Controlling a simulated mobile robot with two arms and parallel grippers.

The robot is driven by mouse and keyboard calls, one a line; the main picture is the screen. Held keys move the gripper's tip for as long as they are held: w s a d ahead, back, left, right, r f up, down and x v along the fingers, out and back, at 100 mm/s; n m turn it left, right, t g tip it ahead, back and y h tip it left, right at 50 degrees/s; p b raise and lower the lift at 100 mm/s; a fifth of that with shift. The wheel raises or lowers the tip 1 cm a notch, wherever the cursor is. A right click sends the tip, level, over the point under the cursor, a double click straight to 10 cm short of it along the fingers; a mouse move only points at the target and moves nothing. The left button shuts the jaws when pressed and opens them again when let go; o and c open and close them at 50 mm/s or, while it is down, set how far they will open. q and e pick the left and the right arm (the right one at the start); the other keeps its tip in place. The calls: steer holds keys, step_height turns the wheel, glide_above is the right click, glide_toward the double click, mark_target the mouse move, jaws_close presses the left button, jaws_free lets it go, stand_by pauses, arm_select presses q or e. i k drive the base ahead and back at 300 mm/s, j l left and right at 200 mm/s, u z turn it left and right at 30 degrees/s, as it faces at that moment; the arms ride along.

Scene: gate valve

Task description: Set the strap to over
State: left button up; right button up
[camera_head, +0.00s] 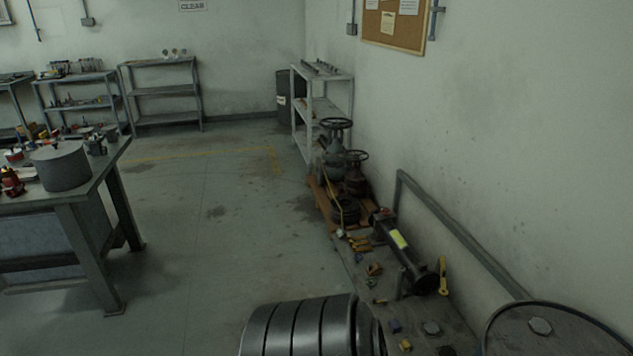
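Two gate valves with round handwheels stand on an orange-brown pallet (319,196) by the right wall. The taller grey valve (336,158) is at the back, and a smaller brown valve (355,178) is in front of it. A thin yellow band (334,193) runs down beside the valves; it may be the strap, but it is too small to tell how it lies. Neither of my grippers is in view.
A workbench (70,198) with a grey cylinder (61,166) stands at left. A low surface along the right wall holds a dark tube-shaped tool (405,255) and small parts. A ribbed metal cylinder (300,326) is at bottom centre. The middle floor (215,225) is clear.

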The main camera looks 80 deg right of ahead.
mark_target(442, 270)
steer(key=z, duration=3.7)
steer(key=i+j+z, duration=0.1)
steer(key=z, duration=0.9)
steer(key=j+z, duration=0.35)
steer(key=j, duration=0.2)
steer(key=j+z, duration=0.4)
steer(key=j, duration=0.2)
steer(key=j+z, duration=0.35)
steer(key=j, duration=0.25)
steer(key=k+j, duration=0.1)
steer(key=j, duration=0.35)
steer(key=k+j, duration=0.1)
steer(key=j, duration=0.3)
steer(key=k+j, duration=0.1)
steer(key=j, duration=0.35)
